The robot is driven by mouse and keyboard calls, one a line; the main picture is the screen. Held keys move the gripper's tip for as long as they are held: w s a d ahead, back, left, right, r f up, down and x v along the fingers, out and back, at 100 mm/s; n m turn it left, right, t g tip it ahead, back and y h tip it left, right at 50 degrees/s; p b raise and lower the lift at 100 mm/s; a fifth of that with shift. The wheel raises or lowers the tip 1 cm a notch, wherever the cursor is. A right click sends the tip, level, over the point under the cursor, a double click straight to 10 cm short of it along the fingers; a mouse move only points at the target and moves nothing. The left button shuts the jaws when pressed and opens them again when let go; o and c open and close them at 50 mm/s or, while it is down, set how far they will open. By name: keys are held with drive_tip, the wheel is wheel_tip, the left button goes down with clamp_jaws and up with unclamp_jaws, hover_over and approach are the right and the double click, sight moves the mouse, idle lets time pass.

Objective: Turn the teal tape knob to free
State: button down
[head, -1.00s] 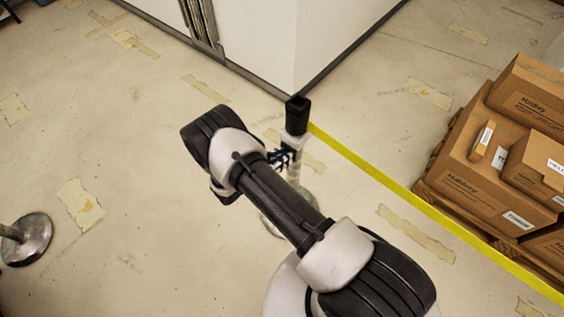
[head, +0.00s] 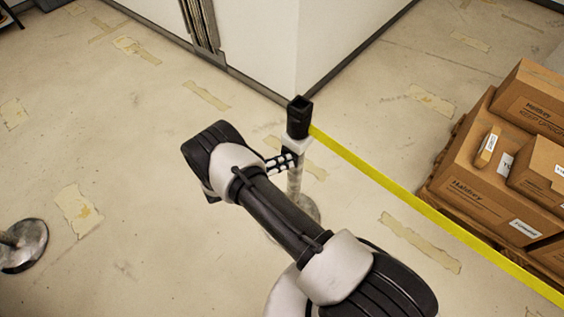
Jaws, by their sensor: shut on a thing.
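A barrier post with a black square head (head: 299,118) and a pale collar below it stands near the wall corner. A yellow tape (head: 420,207) runs from the head to the lower right. My arm reaches over from the lower right, and my gripper (head: 287,160) is at the left side of the post, just under the head. Its fingers are small in view and shut at the post. The teal tape knob cannot be made out; it is hidden at the fingers. The lower post and its round base are partly behind my arm.
Cardboard boxes (head: 480,190) are stacked on a pallet at the right, beyond the tape. Another post base (head: 24,246) stands at the far left. A white wall corner (head: 297,60) rises behind the post.

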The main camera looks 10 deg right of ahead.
idle(0.3)
drive_tip(key=c, duration=1.7)
unclamp_jaws()
drive_tip(key=shift+a, duration=0.1)
drive_tip(key=v, duration=1.2)
drive_tip(key=shift+s, duration=0.1)
